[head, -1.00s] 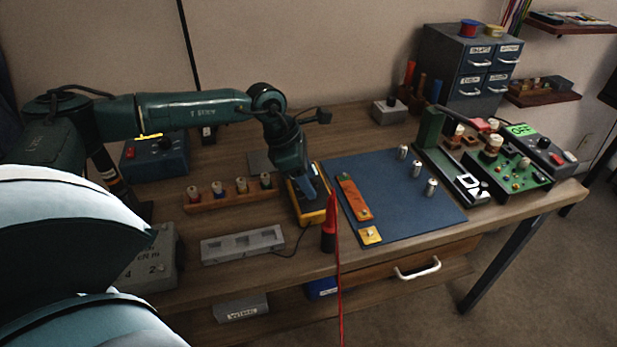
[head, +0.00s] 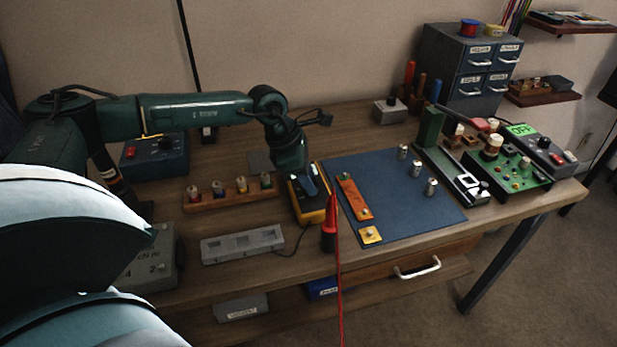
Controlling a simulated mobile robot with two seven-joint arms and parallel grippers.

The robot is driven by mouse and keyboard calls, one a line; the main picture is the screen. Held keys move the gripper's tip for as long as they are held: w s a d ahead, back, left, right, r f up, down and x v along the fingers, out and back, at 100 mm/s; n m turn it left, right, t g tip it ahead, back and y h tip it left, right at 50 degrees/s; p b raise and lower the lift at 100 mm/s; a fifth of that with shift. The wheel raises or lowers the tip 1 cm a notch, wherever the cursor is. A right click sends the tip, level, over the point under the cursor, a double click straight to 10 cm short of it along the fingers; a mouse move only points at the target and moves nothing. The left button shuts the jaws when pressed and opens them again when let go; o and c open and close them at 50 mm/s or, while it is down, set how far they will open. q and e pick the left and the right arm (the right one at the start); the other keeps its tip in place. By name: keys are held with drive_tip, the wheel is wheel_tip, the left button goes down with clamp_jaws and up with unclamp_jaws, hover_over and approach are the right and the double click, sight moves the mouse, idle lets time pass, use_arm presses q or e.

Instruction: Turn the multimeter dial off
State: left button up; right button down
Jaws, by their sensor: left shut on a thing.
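The multimeter (head: 309,216) is a dark box with a yellow-orange edge. It lies on the bench just left of the blue mat. My left gripper (head: 311,188) reaches down over its face and is shut on the dial. The gripper covers the dial, so its pointer and setting cannot be read. A red probe (head: 329,228) with a red lead stands beside the multimeter's lower right corner. My right gripper is not in view.
The blue mat (head: 395,215) holds an orange strip (head: 354,197) and several metal cylinders. A rack of coloured knobs (head: 232,192) and a grey slotted block (head: 243,245) lie left of the multimeter. A green circuit board (head: 505,172) sits at right.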

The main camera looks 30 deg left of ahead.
use_arm(q)
drive_tip(key=shift+n, duration=0.3)
drive_tip(key=n+t+y+b, duration=0.1)
drive_tip(key=n, duration=0.1)
drive_tip(key=shift+d+n, duration=0.1)
drive_tip(key=shift+n, duration=0.3)
drive_tip(key=n+y+b, duration=0.1)
drive_tip(key=n+b, duration=0.1)
drive_tip(key=n, duration=0.1)
drive_tip(key=shift+d+f+t, duration=0.1)
drive_tip(key=shift+f+t, duration=0.05)
drive_tip(key=shift+t, duration=0.25)
drive_tip(key=shift+n+y+b, duration=0.3)
drive_tip(key=shift+n+b, duration=0.3)
drive_tip(key=shift+n, duration=0.1)
drive_tip(key=shift+n+b, duration=0.6)
drive_tip(key=shift+n, duration=0.1)
drive_tip(key=shift+s+r+n+y+b, duration=0.1)
drive_tip(key=shift+r+n+y+b, duration=0.1)
drive_tip(key=shift+n+y+b, duration=0.9)
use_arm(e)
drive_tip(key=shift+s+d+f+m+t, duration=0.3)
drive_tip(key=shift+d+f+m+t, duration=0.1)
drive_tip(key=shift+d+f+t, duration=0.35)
use_arm(q)
drive_tip(key=shift+n+h, duration=0.3)
drive_tip(key=shift+n, duration=0.1)
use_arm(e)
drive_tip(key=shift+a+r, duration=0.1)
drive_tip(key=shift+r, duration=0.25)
